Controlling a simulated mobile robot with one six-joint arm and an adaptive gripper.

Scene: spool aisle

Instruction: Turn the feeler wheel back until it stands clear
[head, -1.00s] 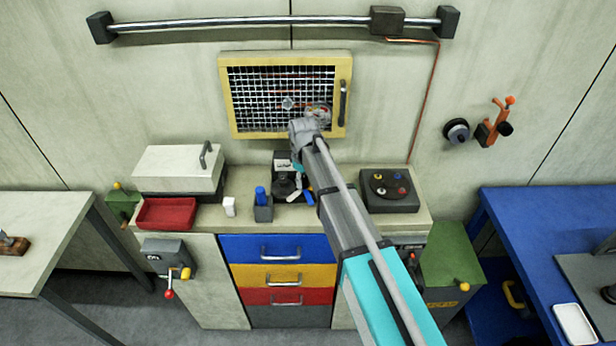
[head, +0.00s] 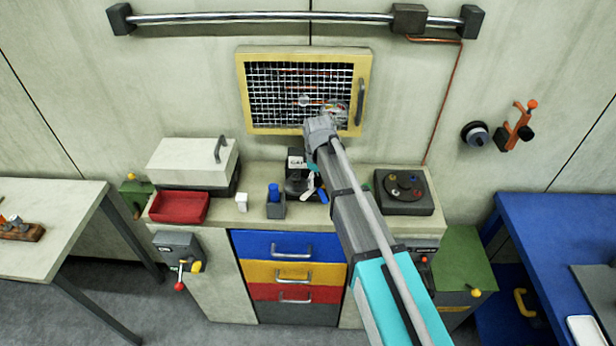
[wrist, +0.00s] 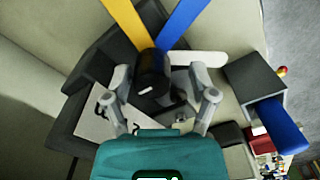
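A dark bench device (head: 296,187) stands on the counter, with a pale plate and a blue and a white strip beside it. In the wrist view a black cylinder (wrist: 152,75) with a small white mark, probably the feeler wheel, has a yellow strip (wrist: 128,22) and a blue strip (wrist: 186,20) running away from it. My gripper (wrist: 161,96) is open, with one finger on each side of the cylinder and visible gaps. I cannot tell whether it touches anything. In the head view my arm partly covers the device.
A red tray (head: 179,207) lies farther left. A dark box with coloured knobs (head: 404,192) is to the right. A yellow-framed mesh panel (head: 241,90) is on the wall behind.

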